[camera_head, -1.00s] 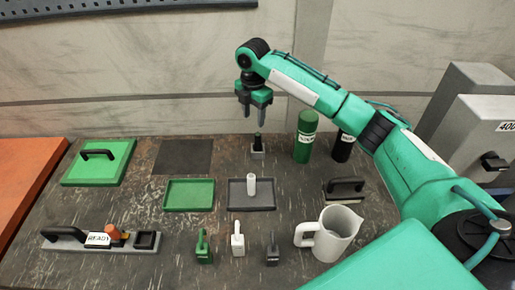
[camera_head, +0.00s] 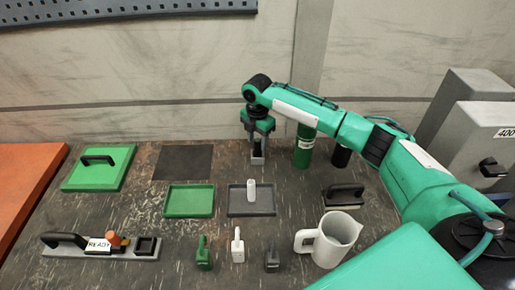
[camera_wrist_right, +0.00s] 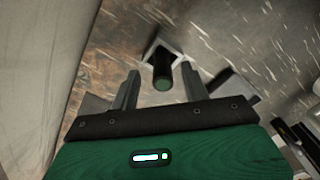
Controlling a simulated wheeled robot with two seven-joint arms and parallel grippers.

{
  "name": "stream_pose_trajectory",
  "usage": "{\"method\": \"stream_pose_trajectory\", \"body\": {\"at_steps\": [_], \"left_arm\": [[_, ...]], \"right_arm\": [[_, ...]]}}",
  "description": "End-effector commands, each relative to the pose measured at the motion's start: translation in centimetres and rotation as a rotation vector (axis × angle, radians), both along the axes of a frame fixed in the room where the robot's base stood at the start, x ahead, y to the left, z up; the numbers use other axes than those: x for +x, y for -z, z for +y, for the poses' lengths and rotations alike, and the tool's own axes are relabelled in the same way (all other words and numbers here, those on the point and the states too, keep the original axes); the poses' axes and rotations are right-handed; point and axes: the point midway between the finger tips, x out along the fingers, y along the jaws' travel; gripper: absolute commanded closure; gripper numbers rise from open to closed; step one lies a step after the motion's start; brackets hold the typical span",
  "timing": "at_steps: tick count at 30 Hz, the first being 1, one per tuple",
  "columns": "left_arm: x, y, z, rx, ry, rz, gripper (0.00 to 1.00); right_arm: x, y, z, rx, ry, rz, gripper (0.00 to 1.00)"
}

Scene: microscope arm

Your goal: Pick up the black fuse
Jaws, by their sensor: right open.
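The black fuse (camera_wrist_right: 162,66) stands in a small grey holder (camera_wrist_right: 150,48) at the back of the table. In the head view the fingers and palm hide most of the fuse, and contact cannot be told. My left gripper is out of view.
A green cylinder (camera_head: 304,148) and a black cylinder (camera_head: 341,156) stand close to the right of my gripper. A white jug (camera_head: 332,241) stands nearer.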

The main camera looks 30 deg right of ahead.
Motion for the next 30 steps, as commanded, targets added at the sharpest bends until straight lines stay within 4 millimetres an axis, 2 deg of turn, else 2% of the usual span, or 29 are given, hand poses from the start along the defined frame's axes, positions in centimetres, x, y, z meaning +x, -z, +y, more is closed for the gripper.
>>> {"method": "stream_pose_trajectory", "body": {"at_steps": [1, 6, 14, 15, 22, 30], "left_arm": [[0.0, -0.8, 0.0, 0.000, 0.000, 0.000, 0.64], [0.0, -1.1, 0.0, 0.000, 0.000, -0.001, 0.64], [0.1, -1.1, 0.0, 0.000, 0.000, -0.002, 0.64], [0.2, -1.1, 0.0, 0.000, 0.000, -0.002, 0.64], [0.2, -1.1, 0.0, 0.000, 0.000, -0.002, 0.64], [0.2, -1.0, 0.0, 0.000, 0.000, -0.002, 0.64]], "right_arm": [[-0.4, 0.5, 0.1, 0.000, 0.000, 0.004, 0.53], [-0.4, 2.7, 0.2, -0.001, 0.000, 0.002, 0.53], [-0.4, 3.2, 0.2, 0.000, 0.000, 0.000, 0.53], [-0.4, 3.2, 0.2, 0.000, 0.000, 0.000, 0.55], [-0.4, 3.2, 0.2, 0.000, 0.000, 0.000, 1.00], [-0.4, 3.1, 0.1, -0.001, 0.000, 0.000, 1.00]]}}
